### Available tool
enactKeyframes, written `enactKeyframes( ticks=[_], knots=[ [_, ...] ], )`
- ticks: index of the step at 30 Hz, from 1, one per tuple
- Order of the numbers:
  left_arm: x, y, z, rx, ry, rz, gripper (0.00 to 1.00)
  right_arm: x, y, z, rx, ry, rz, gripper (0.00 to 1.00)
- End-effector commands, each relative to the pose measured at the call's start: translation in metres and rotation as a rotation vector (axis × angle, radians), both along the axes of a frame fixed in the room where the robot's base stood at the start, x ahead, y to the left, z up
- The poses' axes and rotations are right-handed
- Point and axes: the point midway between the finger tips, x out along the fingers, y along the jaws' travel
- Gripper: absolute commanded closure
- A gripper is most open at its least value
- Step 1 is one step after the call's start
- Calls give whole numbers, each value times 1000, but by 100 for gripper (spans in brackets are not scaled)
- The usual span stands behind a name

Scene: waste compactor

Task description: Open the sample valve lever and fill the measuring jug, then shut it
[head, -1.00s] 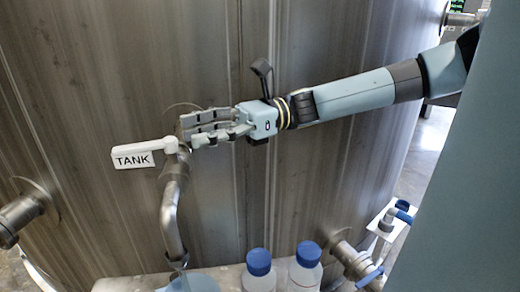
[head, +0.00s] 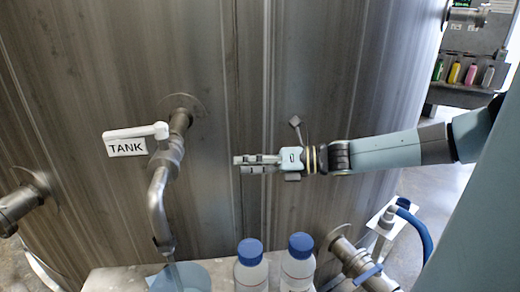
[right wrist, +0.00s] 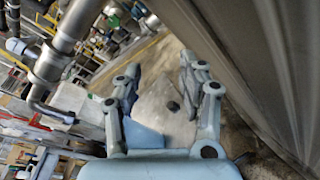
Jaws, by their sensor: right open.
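The white valve lever (head: 138,133) points left from the top of the metal sample tap (head: 160,190) and carries a TANK tag (head: 126,147). The tap's spout bends down over the bluish measuring jug (head: 185,278), which is cut off by the lower picture edge. I cannot tell whether liquid runs or how full the jug is. My right gripper (head: 237,164) is open and empty, in front of the tank, to the right of the tap and apart from it. Its spread fingers (right wrist: 160,68) show in the right wrist view with nothing between them. My left gripper is not in view.
Two bottles with blue caps, the left one (head: 251,268) and the right one (head: 298,262), stand right of the jug on a pale shelf (head: 108,276). A pipe fitting (head: 350,258) juts out at lower right, another (head: 22,205) at left. The tank wall (head: 300,60) fills the back.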

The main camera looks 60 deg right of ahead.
Motion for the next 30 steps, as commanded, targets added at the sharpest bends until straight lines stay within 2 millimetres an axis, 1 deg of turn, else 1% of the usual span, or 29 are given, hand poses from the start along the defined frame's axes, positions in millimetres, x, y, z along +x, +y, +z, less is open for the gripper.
enactKeyframes(
  ticks=[1, 3, 6, 10, 17, 26, 27, 30],
  knots=[
    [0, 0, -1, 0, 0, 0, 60, -1, -3, -7, 18, 16, -21, 60],
    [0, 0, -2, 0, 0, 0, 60, -2, -7, -14, 41, 37, -47, 60],
    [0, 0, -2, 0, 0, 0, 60, -3, -11, -21, 63, 58, -71, 60],
    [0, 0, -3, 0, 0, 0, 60, -3, -13, -25, 76, 69, -86, 60],
    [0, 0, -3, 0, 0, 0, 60, -3, -13, -25, 78, 70, -87, 60],
    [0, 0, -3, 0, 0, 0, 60, -3, -15, -26, 75, 73, -92, 98],
    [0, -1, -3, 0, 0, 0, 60, -3, -16, -26, 75, 77, -100, 100],
    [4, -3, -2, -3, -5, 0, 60, 2, -17, -25, 92, 84, -131, 100]
  ],
)
